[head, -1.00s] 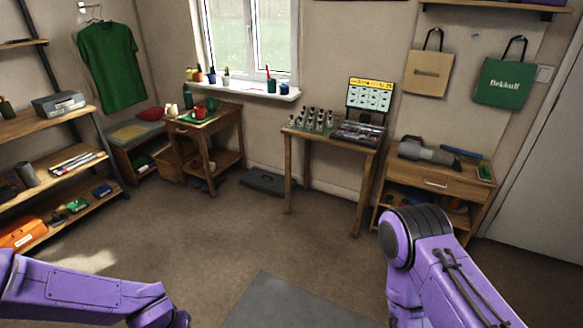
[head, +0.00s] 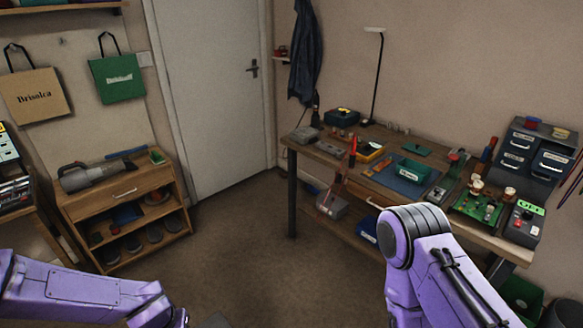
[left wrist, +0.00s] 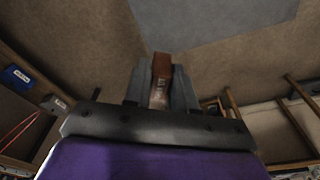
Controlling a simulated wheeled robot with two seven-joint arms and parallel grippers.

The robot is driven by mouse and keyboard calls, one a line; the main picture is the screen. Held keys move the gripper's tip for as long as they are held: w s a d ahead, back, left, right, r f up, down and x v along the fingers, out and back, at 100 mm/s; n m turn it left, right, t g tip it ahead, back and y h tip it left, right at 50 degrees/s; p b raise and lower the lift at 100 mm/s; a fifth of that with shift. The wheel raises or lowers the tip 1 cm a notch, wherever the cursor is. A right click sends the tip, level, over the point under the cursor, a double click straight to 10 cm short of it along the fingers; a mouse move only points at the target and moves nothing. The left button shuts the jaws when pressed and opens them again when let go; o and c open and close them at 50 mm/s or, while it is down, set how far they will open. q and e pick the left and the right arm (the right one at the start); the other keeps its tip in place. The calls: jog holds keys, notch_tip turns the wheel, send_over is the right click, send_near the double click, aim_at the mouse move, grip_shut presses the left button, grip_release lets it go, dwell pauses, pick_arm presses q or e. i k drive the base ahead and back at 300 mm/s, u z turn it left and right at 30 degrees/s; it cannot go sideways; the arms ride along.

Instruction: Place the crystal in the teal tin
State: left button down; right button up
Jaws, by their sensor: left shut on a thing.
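My left gripper (left wrist: 160,80) shows in the left wrist view, its grey fingers shut on a small reddish-brown piece (left wrist: 161,66). I take this piece for the crystal, though its details are unclear. In the head view the teal tin (head: 411,175) is an open-topped box with a white label, on a blue mat on the workbench at the right. The gripper is well away from it, and my left arm is low at the left edge. My right arm shows at the lower right, but its gripper is out of view.
The workbench (head: 330,157) carries a teal flat piece (head: 415,150), a green circuit board (head: 476,208), drawer units (head: 535,155) and a tall lamp (head: 374,75). A wooden cabinet (head: 120,192) stands at the left, beside a white door (head: 212,90). The carpet between is clear.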

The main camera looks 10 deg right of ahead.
aim_at(413, 176)
jog(key=z, duration=1.85)
jog(key=i, duration=1)
jog(key=u, duration=0.05)
